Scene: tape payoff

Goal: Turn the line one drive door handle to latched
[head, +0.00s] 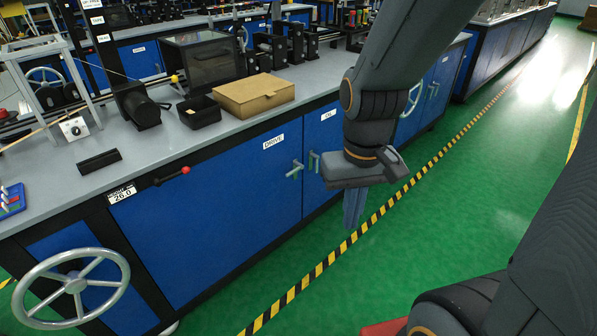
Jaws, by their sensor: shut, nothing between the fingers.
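The blue drive door (215,220) is on the front of the near bench, with a white DRIVE label (273,142). Its silver lever handle (294,169) is by the door's right edge and looks roughly sideways, slightly slanted; I cannot tell whether it is latched. My gripper (353,208) is to the right of the handle, apart from it, pointing down in front of the neighbouring door. Its fingers are shut and hold nothing. The wrist hides part of that neighbouring door.
The neighbouring blue door has its own silver handle (314,162), close to the drive handle. A cardboard box (253,95) is on the bench top. The green floor (430,235) in front is clear.

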